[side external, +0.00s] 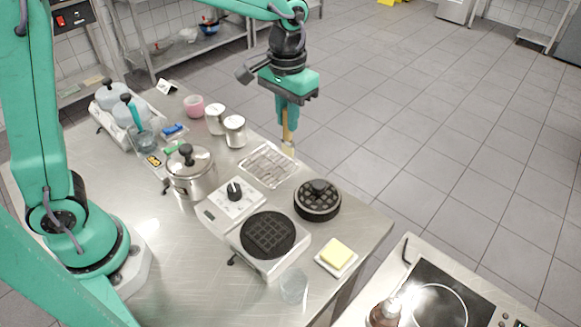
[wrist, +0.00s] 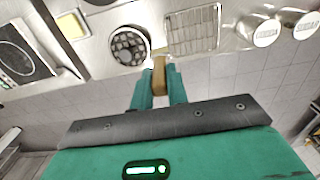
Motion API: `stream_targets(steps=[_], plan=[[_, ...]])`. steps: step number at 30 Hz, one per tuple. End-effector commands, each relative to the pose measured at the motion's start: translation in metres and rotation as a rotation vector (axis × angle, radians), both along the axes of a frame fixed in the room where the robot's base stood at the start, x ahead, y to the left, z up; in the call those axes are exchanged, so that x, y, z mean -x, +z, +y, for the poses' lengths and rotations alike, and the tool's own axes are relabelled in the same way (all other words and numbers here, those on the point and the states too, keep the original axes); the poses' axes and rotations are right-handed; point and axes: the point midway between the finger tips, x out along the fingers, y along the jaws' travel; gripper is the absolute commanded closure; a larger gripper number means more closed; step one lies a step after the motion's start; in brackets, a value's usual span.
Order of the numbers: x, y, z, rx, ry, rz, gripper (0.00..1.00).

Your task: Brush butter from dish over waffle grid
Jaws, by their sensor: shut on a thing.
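My gripper (side external: 287,122) points down near the counter's far edge in the side view, shut on a brush (side external: 286,135) with a tan handle. The brush hangs upright with its pale tip low, beside the wire rack; I cannot tell whether it touches anything. In the wrist view my gripper (wrist: 155,88) holds the brush (wrist: 159,72) between its teal fingers. The butter (side external: 336,252) is a yellow block on a small white dish (side external: 325,264), nearer the camera. It shows at top left in the wrist view (wrist: 71,25). The dark round waffle grid (side external: 267,235) lies face up on its iron.
A black round lattice-topped piece (side external: 318,200) stands between the brush and the butter. A wire rack (side external: 267,165), steel pot (side external: 190,172), canisters (side external: 235,132) and clear glass (side external: 293,286) stand around the iron. A hob (side external: 440,300) is at lower right.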

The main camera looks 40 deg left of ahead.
Motion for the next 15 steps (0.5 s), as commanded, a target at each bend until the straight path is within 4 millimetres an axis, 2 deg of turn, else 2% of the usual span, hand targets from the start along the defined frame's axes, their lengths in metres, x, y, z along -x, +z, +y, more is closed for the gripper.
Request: stream_targets(steps=[1,3,8,15], plan=[[0.002,-0.001,-0.017,0.000,-0.008,0.000,1.00],[0.005,-0.003,-0.036,0.000,-0.008,0.001,1.00],[0.016,-0.005,-0.082,0.000,-0.008,0.000,1.00],[0.042,-0.010,-0.146,0.000,-0.008,0.000,1.00]])
